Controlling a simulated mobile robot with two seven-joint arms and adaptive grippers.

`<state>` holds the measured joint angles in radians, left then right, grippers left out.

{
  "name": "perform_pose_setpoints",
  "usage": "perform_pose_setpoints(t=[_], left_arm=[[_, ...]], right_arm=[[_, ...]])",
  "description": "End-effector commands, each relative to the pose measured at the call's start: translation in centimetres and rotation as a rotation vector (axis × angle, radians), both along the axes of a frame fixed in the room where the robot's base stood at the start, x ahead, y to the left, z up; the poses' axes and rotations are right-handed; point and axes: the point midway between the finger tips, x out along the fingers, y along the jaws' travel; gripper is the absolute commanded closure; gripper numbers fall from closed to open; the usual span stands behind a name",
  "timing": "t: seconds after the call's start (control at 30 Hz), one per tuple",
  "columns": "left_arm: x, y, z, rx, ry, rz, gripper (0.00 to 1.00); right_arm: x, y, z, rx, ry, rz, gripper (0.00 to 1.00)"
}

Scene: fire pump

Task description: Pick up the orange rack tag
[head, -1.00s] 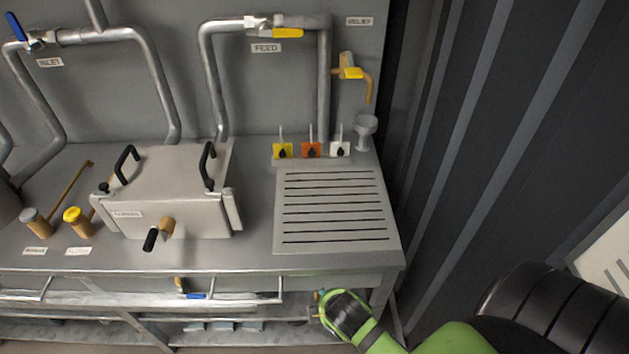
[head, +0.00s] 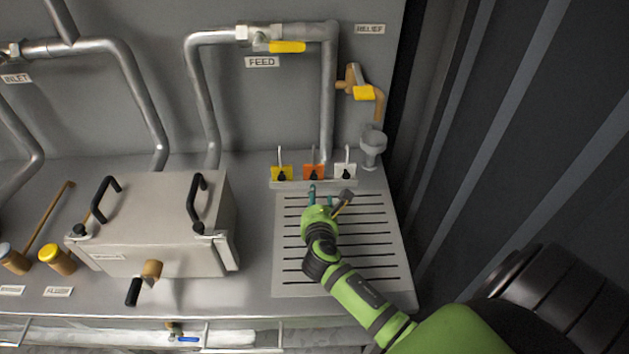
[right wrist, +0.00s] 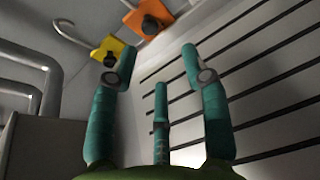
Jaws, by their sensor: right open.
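The orange rack tag (head: 313,172) stands in the small rack at the back of the slotted drain plate, between a yellow tag (head: 281,173) and a white tag (head: 345,171). A thin hook rises from each tag. My right gripper (head: 327,192) is open and empty over the drain plate, just in front of the tags. In the right wrist view the orange tag (right wrist: 150,16) is at the top, beyond the spread teal fingers (right wrist: 155,70), with the yellow tag (right wrist: 110,48) left of it. The fingers appear apart from the tags. My left gripper is out of view.
The slotted drain plate (head: 290,262) lies under my right arm. A lidded grey box (head: 155,225) with black handles stands left. A dark ribbed wall (head: 500,150) bounds the right.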

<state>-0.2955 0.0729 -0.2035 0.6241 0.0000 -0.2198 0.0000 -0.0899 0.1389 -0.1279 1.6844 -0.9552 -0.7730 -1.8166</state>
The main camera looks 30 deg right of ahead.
Motion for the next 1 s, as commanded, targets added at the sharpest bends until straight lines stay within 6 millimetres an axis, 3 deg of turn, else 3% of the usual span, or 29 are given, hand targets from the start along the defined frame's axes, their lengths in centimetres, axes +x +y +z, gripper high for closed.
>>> perform_pose_setpoints(t=[0.2,0.53,0.7,1.0], left_arm=[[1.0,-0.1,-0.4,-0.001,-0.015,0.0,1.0],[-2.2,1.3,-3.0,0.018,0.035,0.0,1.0],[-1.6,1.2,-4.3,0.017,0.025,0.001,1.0],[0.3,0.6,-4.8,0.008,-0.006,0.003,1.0]], right_arm=[[1.5,-0.2,-0.1,-0.121,0.037,0.06,0.53],[4.3,-2.0,-1.4,-0.119,0.034,0.058,0.53],[5.9,-2.9,-2.0,-0.116,0.035,0.057,0.53],[7.8,-4.1,-2.4,-0.116,0.036,0.057,0.53]])
